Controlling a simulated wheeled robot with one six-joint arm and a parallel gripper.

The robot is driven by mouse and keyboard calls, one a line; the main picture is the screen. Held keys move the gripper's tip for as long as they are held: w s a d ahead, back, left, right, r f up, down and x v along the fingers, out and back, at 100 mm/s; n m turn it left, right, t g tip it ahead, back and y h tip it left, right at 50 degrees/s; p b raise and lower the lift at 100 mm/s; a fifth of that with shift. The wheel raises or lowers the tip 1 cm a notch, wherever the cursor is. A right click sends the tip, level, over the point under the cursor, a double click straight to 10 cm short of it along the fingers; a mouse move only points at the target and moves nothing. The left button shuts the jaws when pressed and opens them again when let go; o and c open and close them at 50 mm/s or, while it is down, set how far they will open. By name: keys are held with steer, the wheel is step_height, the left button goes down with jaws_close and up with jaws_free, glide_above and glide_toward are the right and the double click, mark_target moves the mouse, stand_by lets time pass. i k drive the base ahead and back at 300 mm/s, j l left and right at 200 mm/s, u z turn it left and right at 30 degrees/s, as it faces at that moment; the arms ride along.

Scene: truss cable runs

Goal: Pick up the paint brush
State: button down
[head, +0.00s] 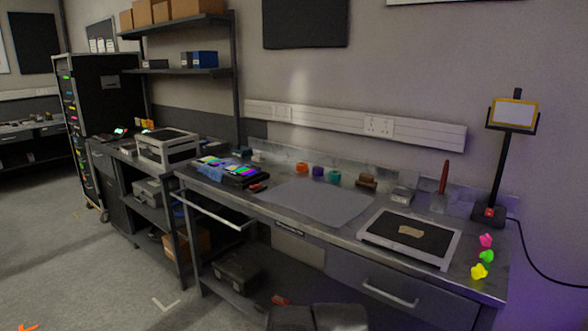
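I cannot make out a paint brush for certain. A slim red upright object (444,177) stands in a small clear holder (438,203) at the back right of the workbench (275,217); it may be the brush handle, but it is too small to tell. A brown block-like item (366,182) lies further left along the back of the bench and is also unclear. My gripper is not in view.
A framed black pad (385,250) with a tan piece lies right of a grey mat (345,220). Colored rolls (318,172) line the back. A lamp-like stand (497,170) and bright small pieces (487,256) are at right.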

mark_target(446, 167)
steer(key=z, duration=1.05)
